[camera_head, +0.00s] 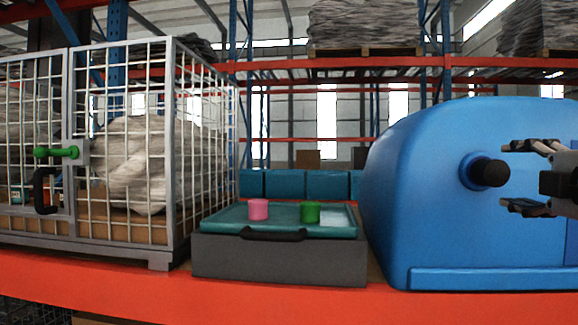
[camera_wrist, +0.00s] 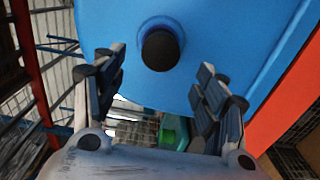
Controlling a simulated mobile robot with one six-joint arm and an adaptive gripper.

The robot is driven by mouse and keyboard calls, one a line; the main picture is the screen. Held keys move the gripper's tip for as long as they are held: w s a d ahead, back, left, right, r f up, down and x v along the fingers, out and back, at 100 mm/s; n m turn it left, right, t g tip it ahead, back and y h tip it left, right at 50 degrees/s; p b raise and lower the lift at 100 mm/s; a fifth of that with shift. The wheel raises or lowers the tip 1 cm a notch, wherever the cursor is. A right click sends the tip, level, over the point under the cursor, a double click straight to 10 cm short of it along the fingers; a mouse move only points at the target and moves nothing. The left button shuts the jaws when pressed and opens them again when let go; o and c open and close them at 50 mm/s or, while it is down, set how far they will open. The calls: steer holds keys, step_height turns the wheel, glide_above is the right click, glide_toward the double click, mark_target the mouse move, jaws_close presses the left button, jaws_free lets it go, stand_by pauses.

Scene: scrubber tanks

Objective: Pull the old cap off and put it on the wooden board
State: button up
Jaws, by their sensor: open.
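A black round cap (camera_head: 490,173) sits on a short blue neck on the curved side of the blue tank (camera_head: 415,215). In the wrist view the cap (camera_wrist: 160,50) shows end-on, beyond the fingertips and roughly centred between them. My gripper (camera_head: 512,176) is open and empty, at the right of the head view, with one finger above and one below the cap's level. The fingers look apart from the cap. In the wrist view my gripper (camera_wrist: 160,78) frames the cap from below. I cannot make out a wooden board for certain.
A grey case (camera_head: 280,262) with a teal tray top (camera_head: 228,226) stands left of the tank. A pink cap (camera_head: 258,209) and a green cap (camera_head: 310,212) stand on it. A wire cage (camera_head: 172,150) stands further left. The orange shelf beam (camera_head: 120,290) runs along the front.

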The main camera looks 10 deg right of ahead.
mark_target(497, 174)
steer(key=shift+p+x, duration=1.1)
steer(key=shift+x, duration=3.5)
steer(key=shift+d+p, duration=0.15)
steer(key=shift+p, duration=0.3)
steer(key=shift+s, duration=0.1)
steer(key=shift+c, duration=0.5)
steer(key=c, duration=1.4)
steer(key=shift+s+f, duration=0.1)
steer(key=shift+s, duration=0.15)
steer(key=shift+v, duration=2.7)
steer(key=shift+s, duration=0.1)
